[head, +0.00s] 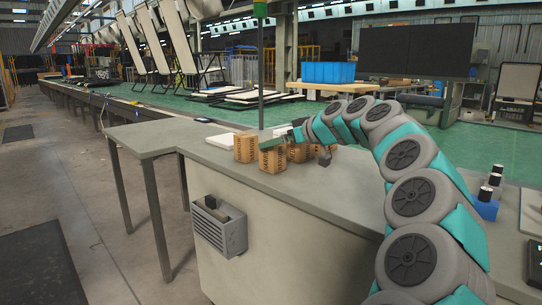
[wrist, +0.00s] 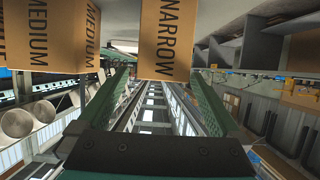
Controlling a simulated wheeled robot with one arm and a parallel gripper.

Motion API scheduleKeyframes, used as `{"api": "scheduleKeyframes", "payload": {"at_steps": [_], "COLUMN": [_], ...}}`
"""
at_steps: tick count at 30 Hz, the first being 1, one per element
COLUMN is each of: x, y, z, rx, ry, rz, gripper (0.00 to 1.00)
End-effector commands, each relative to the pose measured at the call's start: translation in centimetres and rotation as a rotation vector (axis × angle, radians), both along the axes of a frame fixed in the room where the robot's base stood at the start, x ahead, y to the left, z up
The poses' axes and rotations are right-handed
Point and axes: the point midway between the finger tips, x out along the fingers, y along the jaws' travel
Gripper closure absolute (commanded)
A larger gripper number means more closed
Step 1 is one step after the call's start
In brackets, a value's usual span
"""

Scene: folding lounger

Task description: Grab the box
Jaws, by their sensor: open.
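Several brown cardboard boxes stand close together on the grey table in the head view. The front one (head: 272,158) is below my gripper (head: 277,138), and another box (head: 245,147) is to its left. In the wrist view, a box marked NARROW (wrist: 166,40) is at the top centre, in line with the gap between the two green fingers of my gripper (wrist: 160,75). The fingers are apart, with nothing visibly clamped. Boxes marked MEDIUM (wrist: 58,45) are at the upper left. Contact between the fingers and the NARROW box cannot be told.
The grey table (head: 330,190) has bare surface in front of the boxes. A blue holder with dark cylinders (head: 485,205) is at the right. A thin post (head: 260,75) rises behind the boxes.

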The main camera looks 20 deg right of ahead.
Motion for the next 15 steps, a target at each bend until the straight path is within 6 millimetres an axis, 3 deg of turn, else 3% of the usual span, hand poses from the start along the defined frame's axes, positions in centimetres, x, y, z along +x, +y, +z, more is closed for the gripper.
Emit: {"api": "scheduleKeyframes", "payload": {"at_steps": [15], "x": [4.4], "y": [1.9], "z": [-2.8], "rx": [0.001], "ry": [0.002], "rz": [0.001], "gripper": [0.0]}}
